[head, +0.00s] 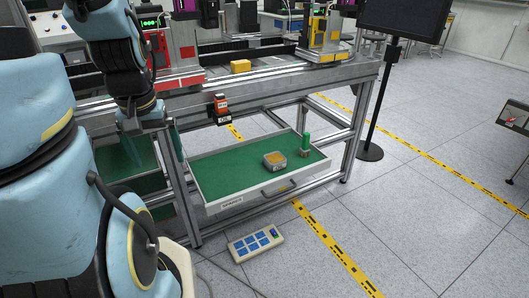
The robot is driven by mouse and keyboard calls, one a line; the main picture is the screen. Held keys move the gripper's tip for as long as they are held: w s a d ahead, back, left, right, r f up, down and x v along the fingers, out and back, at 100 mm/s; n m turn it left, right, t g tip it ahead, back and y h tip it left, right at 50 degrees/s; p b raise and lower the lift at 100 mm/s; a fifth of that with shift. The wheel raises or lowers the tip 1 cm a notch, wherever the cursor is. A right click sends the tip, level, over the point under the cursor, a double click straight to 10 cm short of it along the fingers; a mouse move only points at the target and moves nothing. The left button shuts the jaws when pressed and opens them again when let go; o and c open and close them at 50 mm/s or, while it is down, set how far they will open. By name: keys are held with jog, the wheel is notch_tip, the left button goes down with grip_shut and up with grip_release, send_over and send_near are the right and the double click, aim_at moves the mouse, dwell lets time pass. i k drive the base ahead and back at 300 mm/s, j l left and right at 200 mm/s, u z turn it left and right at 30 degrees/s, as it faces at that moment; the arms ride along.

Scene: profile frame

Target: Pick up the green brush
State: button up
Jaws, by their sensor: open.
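The green brush (306,142) stands upright in the right part of a shallow open drawer with a green lining (225,168). Its handle is a green cylinder, and its lower end is greyish brown. My blue arm comes down on the left side of the head view. My gripper (150,143) points down in front of the left part of the metal frame, left of the drawer and well apart from the brush. It is open, and I see nothing between its fingers. The fingertips are small and partly lost against the green surface behind.
A grey and yellow tape-measure-like object (275,160) lies left of the brush. An orange and black device (221,108) hangs at the metal bench's front rail. A yellow block (240,66) sits above. A monitor stand (370,150) stands right. A button box (255,242) lies on the floor.

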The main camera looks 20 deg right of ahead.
aim_at(305, 151)
jog(key=l+u, duration=0.65)
jog(key=u, duration=0.2)
jog(key=l, duration=0.5)
jog(key=k+l+u, duration=0.15)
jog(key=l, duration=0.3)
jog(key=k+l, duration=0.1)
jog(key=l, duration=0.4)
jog(key=k+l+u, duration=0.15)
jog(key=l, duration=0.8)
